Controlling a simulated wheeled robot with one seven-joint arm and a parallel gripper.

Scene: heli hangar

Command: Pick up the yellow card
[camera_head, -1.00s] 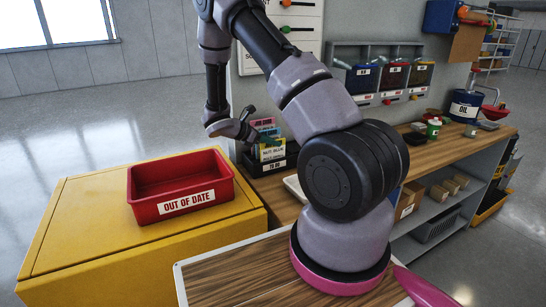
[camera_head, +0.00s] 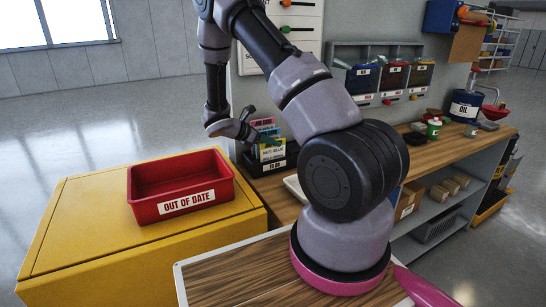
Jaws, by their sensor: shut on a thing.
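The yellow card (camera_head: 271,155) stands upright among other coloured cards in a black holder (camera_head: 268,169) on the wooden bench, left of my arm's base. It carries a white printed label. My gripper (camera_head: 268,139) points down to the right at the top of the cards. Its fingertips are shut on the yellow card's upper edge, small and partly hidden in this view. The card's lower part is behind the holder's front wall.
A red bin (camera_head: 181,187) marked "OUT OF DATE" is on the yellow cabinet (camera_head: 85,225) at left. The wooden bench (camera_head: 270,190) runs to the right, with a white tray (camera_head: 294,187) near the holder. Wall bins (camera_head: 393,75) hang behind.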

